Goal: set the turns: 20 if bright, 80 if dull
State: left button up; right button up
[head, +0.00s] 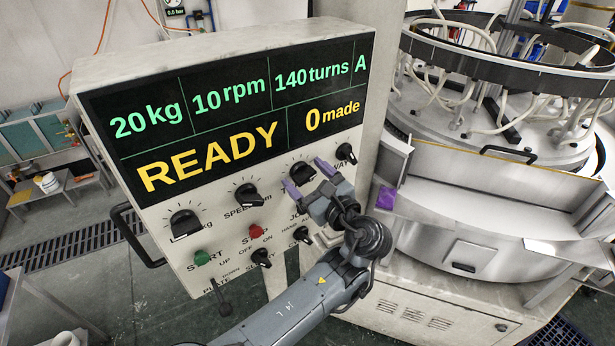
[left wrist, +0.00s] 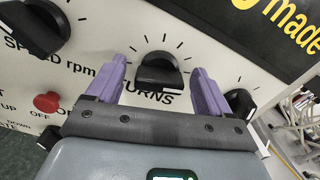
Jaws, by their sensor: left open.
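The control panel (head: 75,130) has a display (head: 230,110) reading 20 kg, 10 rpm, 140 turns, A, READY and 0 made. The black turns knob (head: 302,172) is the third large knob in the row; it also shows in the left wrist view (left wrist: 160,72). My left gripper (head: 307,178) is open, its purple fingers on either side of the turns knob, with a gap to the knob on both sides in the left wrist view (left wrist: 160,85). Whether the fingers reach past the knob's face is unclear. No bright or dull workpiece can be made out. My right gripper is not in view.
The load knob (head: 185,223), speed knob (head: 248,194) and a small knob (head: 346,153) flank the turns knob. Below are a green start button (head: 201,257), a red stop button (head: 256,231) and small switches. A round lapping machine (head: 480,190) stands at right.

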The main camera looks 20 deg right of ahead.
pick_arm(q)
jog(key=c, duration=1)
jog(key=shift+o, duration=0.2)
